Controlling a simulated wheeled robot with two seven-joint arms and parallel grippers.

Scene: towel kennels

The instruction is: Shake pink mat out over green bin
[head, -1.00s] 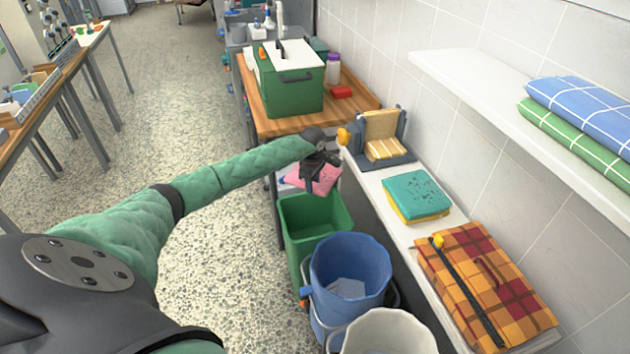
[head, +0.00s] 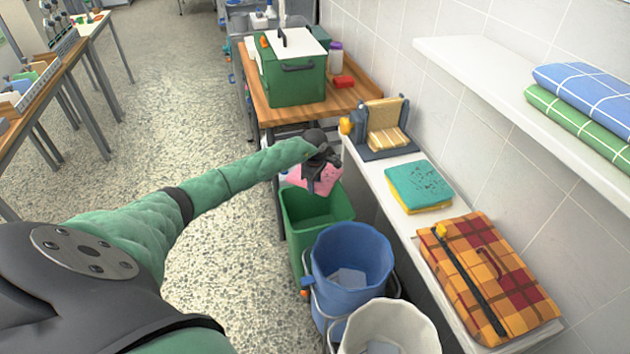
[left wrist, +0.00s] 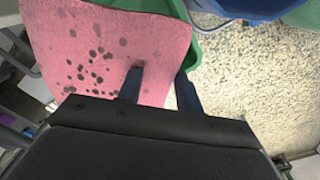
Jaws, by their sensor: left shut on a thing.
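The pink mat (head: 317,180) hangs from my left gripper (head: 322,172) above the far part of the green bin (head: 316,205). In the left wrist view the mat (left wrist: 120,45) is dotted with dark specks, and my left gripper (left wrist: 160,80) is shut on its edge. The green bin (left wrist: 207,75) shows partly behind the mat there. The bin's inside looks empty in the part I see. My right gripper is not in view.
A blue bucket (head: 350,262) and a white bucket (head: 388,330) stand nearer than the bin. A white ledge (head: 392,190) with a sponge (head: 418,187) and a plaid folded cloth (head: 490,270) runs along the right. A wooden table (head: 345,97) bears a green box (head: 292,75). Open floor (head: 215,250) lies left.

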